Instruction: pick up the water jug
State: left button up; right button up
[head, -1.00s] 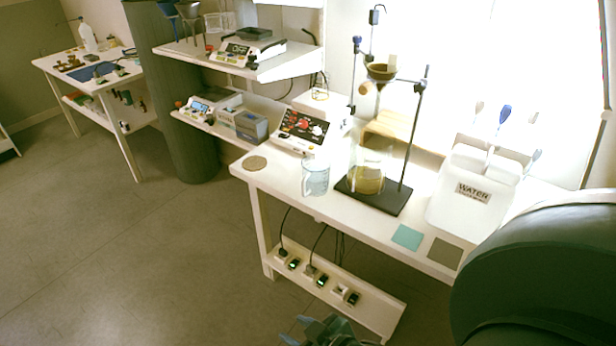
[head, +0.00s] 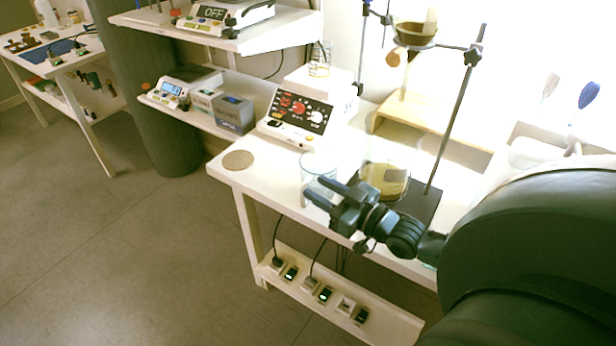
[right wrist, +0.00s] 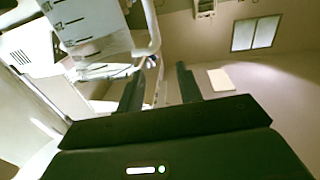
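The clear jug (head: 318,168) stands upright near the front edge of the white bench, left of the flask stand. My right gripper (head: 317,190) is in front of it, with its two fingers apart and pointing left, overlapping the jug's lower part in the head view. In the right wrist view the jug (right wrist: 88,25) shows at the upper left with its scale marks. Its handle (right wrist: 153,28) lies just beyond the open fingers (right wrist: 165,66), in line with the gap between them. I see no grip on it. My left gripper is out of view.
A flask (head: 385,178) with yellowish liquid stands on a dark-based stand right behind my right gripper. A control box (head: 298,118) is behind the jug, and a round cork mat (head: 238,160) lies to its left. My arm covers the bench's right side.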

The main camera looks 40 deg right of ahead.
aim_at(305, 202)
notch_tip(305, 202, down, 7)
jog(key=shift+s+f+b, duration=0.15)
jog(key=shift+b, duration=0.75)
jog(key=shift+w+a+r, duration=0.15)
jog(key=shift+w+r, duration=0.15)
jog(key=shift+w, duration=0.2)
jog(key=shift+x, duration=3.25)
jog(key=shift+c, duration=0.5)
grip_shut()
jog(key=shift+r, duration=0.1)
